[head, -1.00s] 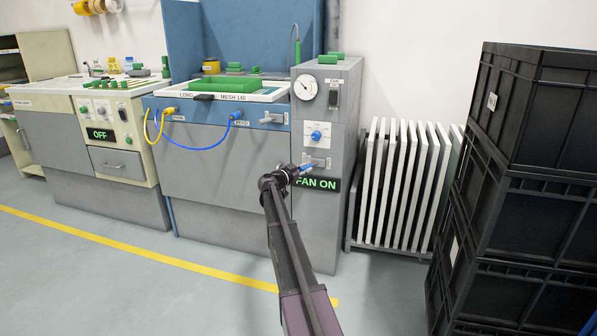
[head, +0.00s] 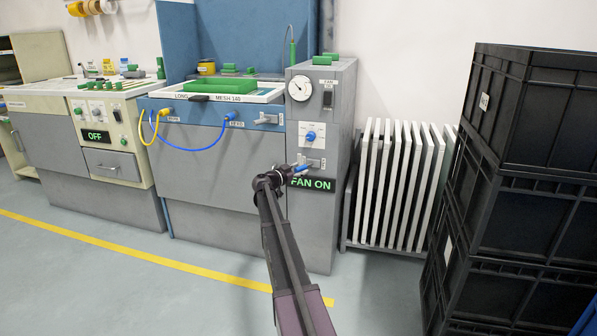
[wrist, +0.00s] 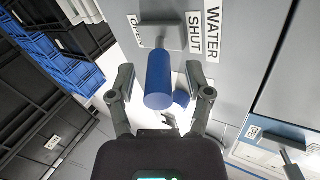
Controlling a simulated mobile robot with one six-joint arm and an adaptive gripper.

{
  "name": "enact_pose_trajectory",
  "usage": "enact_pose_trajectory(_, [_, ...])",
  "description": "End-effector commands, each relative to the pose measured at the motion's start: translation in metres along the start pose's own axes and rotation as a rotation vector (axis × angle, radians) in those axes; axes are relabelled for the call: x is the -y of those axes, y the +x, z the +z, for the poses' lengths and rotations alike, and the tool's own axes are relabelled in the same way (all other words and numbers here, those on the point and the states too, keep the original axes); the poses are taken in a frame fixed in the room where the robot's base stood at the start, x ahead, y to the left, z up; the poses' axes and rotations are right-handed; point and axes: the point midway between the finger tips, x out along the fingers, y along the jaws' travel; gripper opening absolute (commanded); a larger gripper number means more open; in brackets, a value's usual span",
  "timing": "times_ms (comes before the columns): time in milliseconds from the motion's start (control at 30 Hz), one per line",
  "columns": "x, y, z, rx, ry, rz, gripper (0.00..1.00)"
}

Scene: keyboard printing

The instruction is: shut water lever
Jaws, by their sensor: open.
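The water lever (wrist: 160,80) has a blue cylindrical handle on a grey mount (wrist: 163,37), sticking out toward the camera in the wrist view. It also shows as a small blue bar in the head view (head: 303,168), on the front of the grey control column. A SHUT label (wrist: 195,32) and a WATER label (wrist: 212,35) are right of the mount; a partly hidden OPEN label (wrist: 134,28) is left. My gripper (wrist: 160,72) is open, one finger on each side of the handle with visible gaps. In the head view, my gripper (head: 285,172) is at the lever.
The control column (head: 310,230) has a FAN ON display (head: 311,184) just below the lever and a blue knob (head: 310,136) above. A white slatted rack (head: 395,185) and stacked black crates (head: 510,190) stand right. Open floor (head: 110,270) lies left of my arm.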

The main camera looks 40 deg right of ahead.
Motion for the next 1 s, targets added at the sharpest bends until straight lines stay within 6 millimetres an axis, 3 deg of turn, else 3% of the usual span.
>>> enact_pose_trajectory(367, [-0.001, -0.013, 0.0, 0.0, 0.0, 0.001, 0.65])
enact_pose_trajectory(1000, [-0.002, -0.104, 0.0, 0.0, 0.0, 0.0, 0.65])
